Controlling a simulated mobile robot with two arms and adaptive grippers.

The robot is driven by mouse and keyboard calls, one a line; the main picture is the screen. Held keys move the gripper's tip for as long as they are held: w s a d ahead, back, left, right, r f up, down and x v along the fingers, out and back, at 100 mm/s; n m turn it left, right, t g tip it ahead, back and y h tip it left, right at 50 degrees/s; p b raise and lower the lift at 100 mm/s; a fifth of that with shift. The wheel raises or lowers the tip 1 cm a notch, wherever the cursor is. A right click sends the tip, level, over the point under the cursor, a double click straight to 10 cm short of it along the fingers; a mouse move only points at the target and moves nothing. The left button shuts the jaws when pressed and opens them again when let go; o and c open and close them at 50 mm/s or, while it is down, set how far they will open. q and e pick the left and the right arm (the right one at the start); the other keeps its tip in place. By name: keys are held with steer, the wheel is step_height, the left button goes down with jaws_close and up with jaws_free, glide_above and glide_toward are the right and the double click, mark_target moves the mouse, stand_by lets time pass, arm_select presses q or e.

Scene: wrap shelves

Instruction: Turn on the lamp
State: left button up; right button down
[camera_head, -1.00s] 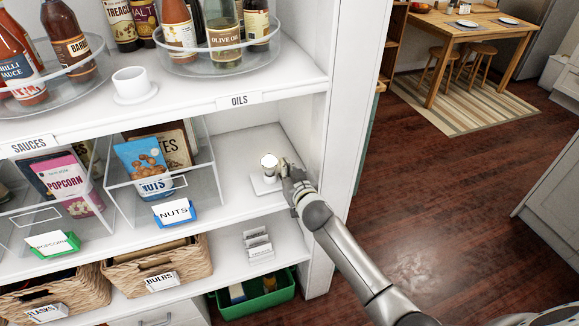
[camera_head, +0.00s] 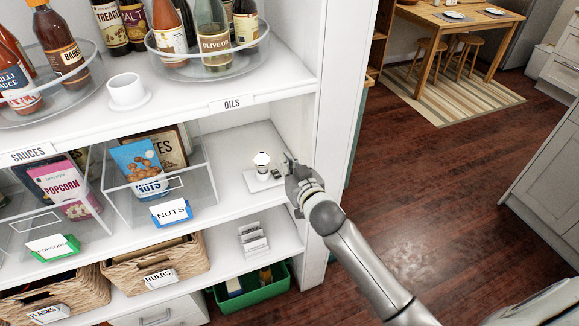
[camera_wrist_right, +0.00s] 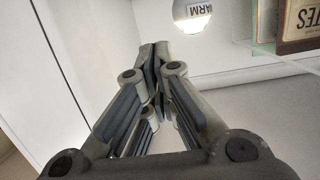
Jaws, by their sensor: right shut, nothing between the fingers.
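The lamp (camera_head: 261,160) is a small bulb on a flat white base. It stands on the middle shelf, right of the nuts bin. A small dark switch-like piece (camera_head: 276,173) sits on the right part of the base. My right gripper (camera_head: 290,168) is just right of the base, at the shelf's right end, with a small gap to it. Its fingers are shut and empty. In the right wrist view the fingertips (camera_wrist_right: 154,54) meet below and left of the bulb (camera_wrist_right: 192,10), which bears the word WARM. I cannot tell whether the bulb is lit. My left gripper is out of view.
The clear nuts bin (camera_head: 208,180) stands left of the lamp. The right shelf wall (camera_head: 341,100) is close to my right gripper. The upper shelf (camera_head: 190,108) overhangs the lamp's compartment. Open wooden floor (camera_head: 440,200) lies to the right.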

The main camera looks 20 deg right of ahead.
steer(key=shift+s+r, duration=0.3)
steer(key=shift+s, duration=0.4)
steer(key=shift+f, duration=0.1)
steer(key=s+d+f+g, duration=0.1)
steer(key=s+f+g, duration=0.35)
steer(key=f, duration=0.75)
steer(key=s+f+n+g, duration=0.1)
steer(key=s+f, duration=0.6)
steer(key=f, duration=0.5)
steer(key=s+d+f+g, duration=0.15)
steer(key=s+f, duration=0.45)
steer(key=f, duration=0.6)
steer(key=s+f+g, duration=0.2)
steer(key=s+f, duration=0.3)
steer(key=s, duration=0.6)
steer(key=s+f+g, duration=0.3)
steer(key=s+f, duration=0.3)
steer(key=s, duration=0.6)
steer(key=s+f+n+g, duration=0.1)
steer(key=s+f, duration=0.5)
steer(key=s, duration=0.6)
steer(key=shift+g+h, duration=0.3)
steer(key=shift+g, duration=0.5)
steer(key=shift+d, duration=0.1)
